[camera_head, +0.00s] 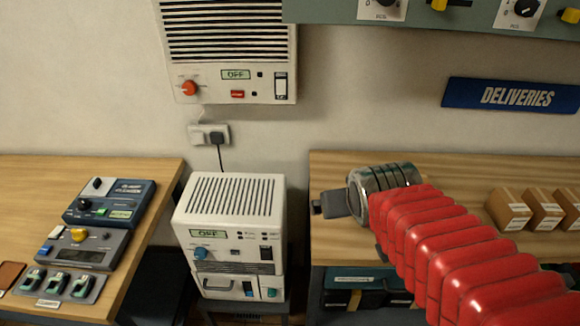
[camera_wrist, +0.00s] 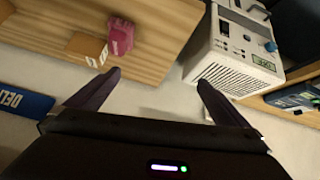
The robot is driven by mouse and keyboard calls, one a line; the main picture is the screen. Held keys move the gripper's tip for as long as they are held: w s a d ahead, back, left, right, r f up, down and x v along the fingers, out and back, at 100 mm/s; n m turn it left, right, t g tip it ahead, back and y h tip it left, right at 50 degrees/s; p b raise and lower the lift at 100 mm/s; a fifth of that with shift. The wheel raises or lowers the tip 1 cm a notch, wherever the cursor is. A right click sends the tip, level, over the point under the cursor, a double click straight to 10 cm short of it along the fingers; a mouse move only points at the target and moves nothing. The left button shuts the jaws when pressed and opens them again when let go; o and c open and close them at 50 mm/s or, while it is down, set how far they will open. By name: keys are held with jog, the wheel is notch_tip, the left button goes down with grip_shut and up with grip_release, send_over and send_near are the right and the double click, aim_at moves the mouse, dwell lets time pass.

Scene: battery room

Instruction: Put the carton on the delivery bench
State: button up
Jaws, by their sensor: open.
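Brown cartons with white labels stand in a row on the right bench (camera_head: 440,246): a left one (camera_head: 508,208), a middle one (camera_head: 545,208) and a right one (camera_head: 571,205) cut by the frame edge. A blue DELIVERIES sign (camera_head: 516,96) hangs on the wall above this bench. My gripper (camera_head: 318,207) is over the bench's left end, pointing left, well apart from the cartons. In the wrist view, my gripper (camera_wrist: 157,88) has its fingers spread with nothing between them. A brown carton (camera_wrist: 85,43) shows there beyond the left finger. I cannot tell which carton the task means.
A pink-red object (camera_wrist: 120,36) stands near the carton in the wrist view. A white OFF-display unit (camera_head: 232,225) stands between the benches. The left bench (camera_head: 40,185) holds a blue device (camera_head: 110,201), a grey device (camera_head: 78,250) and a tray of small green items (camera_head: 60,283).

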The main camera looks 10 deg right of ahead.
jog(key=s+a+r+n+g+y, duration=0.1)
jog(key=s+a+g+y, duration=0.1)
jog(key=s+a, duration=0.6)
jog(key=shift+s, duration=0.5)
jog(key=shift+r, duration=0.1)
jog(key=shift+c, duration=0.6)
dwell(0.9)
